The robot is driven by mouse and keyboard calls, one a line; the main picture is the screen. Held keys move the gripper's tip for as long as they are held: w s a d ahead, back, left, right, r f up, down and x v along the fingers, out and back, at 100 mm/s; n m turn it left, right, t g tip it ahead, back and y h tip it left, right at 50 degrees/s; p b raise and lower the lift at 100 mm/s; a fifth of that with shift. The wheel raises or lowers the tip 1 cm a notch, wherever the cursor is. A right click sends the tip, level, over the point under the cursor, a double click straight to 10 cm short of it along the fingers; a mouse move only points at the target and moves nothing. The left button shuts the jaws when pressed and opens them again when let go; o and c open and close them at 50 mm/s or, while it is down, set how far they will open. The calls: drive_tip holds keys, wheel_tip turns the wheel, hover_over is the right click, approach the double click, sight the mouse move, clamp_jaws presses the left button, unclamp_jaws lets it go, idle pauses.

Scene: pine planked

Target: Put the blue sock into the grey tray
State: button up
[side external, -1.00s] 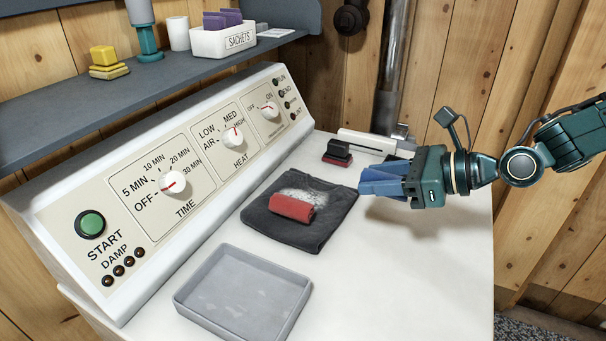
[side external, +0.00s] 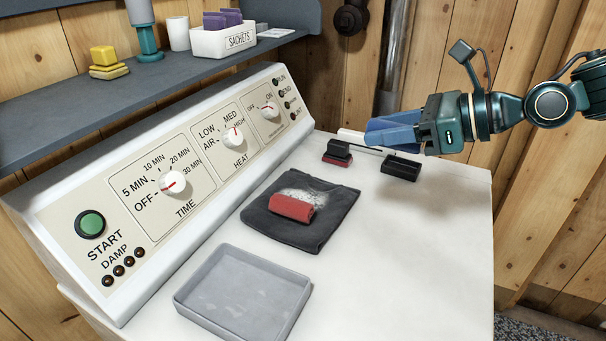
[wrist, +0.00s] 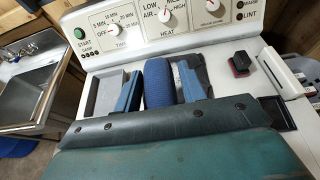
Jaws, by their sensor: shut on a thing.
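The blue sock (wrist: 158,82) is a rolled, ribbed bundle. In the wrist view it sits between the two blue fingers of my gripper (wrist: 160,88), which is shut on it. In the side view my gripper (side external: 393,132) is raised above the right back part of the white top, and the fingers largely hide the sock. The grey tray (side external: 235,296) is shallow and empty, at the front left of the top, well away from my gripper. Part of the tray also shows in the wrist view (wrist: 106,96), left of the sock.
A dark folded cloth (side external: 330,225) with a red roll (side external: 292,208) and white fuzz lies right of the tray. A black-and-red brush (side external: 338,152) and a small black tray (side external: 401,168) lie at the back. The sloping control panel (side external: 170,185) borders the left. The right front is clear.

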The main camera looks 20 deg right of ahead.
drive_tip(key=shift+d, duration=0.1)
drive_tip(key=d+f+m+t+h, duration=0.1)
drive_tip(key=d+f+m+h, duration=0.1)
drive_tip(key=d+f, duration=0.2)
drive_tip(key=w+d+f+m+t+h, duration=0.1)
drive_tip(key=d+f, duration=0.4)
drive_tip(key=d, duration=0.5)
drive_tip(key=w+d+f+m+t+h, duration=0.1)
drive_tip(key=d+f+m+h, duration=0.1)
drive_tip(key=d+f, duration=0.2)
drive_tip(key=shift+w+d+f+m+h, duration=0.1)
drive_tip(key=shift+d+f+m+h, duration=0.1)
drive_tip(key=shift+d, duration=0.75)
drive_tip(key=shift+d+f+m+h, duration=0.1)
drive_tip(key=shift+d+f, duration=0.05)
drive_tip(key=shift+d, duration=0.8)
drive_tip(key=w+a+r+n+g+y, duration=0.1)
drive_tip(key=w+a+r+n+y, duration=0.2)
drive_tip(key=a+r, duration=0.6)
wheel_tip(320, 180, up, 5)
drive_tip(key=n+g+y, duration=0.2)
drive_tip(key=n+y, duration=0.1)
hover_over(375, 226)
wheel_tip(375, 226, down, 16)
drive_tip(key=shift+f, duration=0.15)
drive_tip(key=shift+f+h, duration=0.3)
drive_tip(key=shift+f, duration=1.6)
